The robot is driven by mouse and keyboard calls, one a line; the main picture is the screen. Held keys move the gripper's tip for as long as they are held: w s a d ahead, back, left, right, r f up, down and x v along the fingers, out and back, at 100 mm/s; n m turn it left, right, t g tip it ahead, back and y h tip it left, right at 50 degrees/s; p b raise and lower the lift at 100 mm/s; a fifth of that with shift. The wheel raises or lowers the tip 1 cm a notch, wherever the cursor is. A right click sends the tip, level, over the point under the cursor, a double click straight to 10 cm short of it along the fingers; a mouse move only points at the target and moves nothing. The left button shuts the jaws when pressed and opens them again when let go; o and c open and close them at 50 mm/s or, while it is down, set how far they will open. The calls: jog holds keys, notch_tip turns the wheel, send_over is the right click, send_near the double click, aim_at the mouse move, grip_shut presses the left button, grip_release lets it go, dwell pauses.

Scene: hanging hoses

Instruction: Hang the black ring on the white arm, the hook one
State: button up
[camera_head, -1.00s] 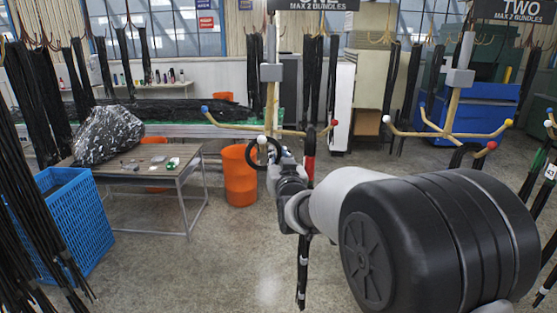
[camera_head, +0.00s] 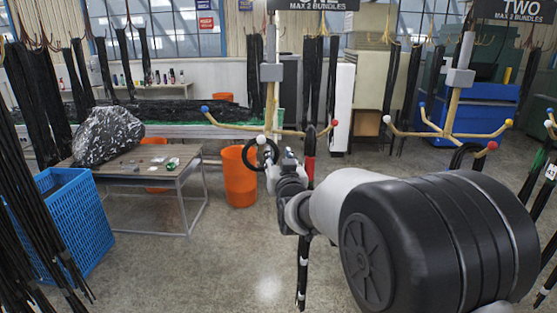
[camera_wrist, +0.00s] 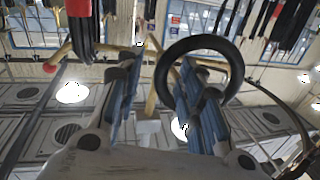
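The black ring (camera_head: 265,152) is upright beside the white-tipped arm (camera_head: 261,140) of the left stand. In the head view my gripper (camera_head: 272,172) is just below the ring. The ring's lower edge overlaps the right finger; contact is unclear.
The same stand has a blue-tipped arm (camera_head: 205,109) at left and a red-tipped arm (camera_head: 334,123) at right, near a hanging black bundle with a red band (camera_head: 309,140). A second stand (camera_head: 455,105) is at right. A table (camera_head: 150,180) and blue crate (camera_head: 75,220) are at left.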

jog(key=shift+o, duration=0.5)
jog(key=shift+s, duration=0.15)
jog(key=s+d, duration=0.2)
jog(key=s, duration=0.8)
jog(key=s+d+f+g+h+b, duration=0.1)
jog(key=s+d+f+g+b, duration=0.3)
jog(key=s+f, duration=0.4)
jog(key=s+d+f+g+h+b, duration=0.1)
jog(key=s+d+f+g+b, duration=0.3)
jog(key=s, duration=1.3)
jog(key=s+d+f+m+g+h+b, duration=0.1)
jog(key=s+d+f+g+b, duration=0.4)
jog(key=s+f, duration=0.7)
jog(key=shift+s+d+f, duration=0.15)
jog(key=shift+s+d, duration=0.1)
jog(key=shift+s, duration=0.05)
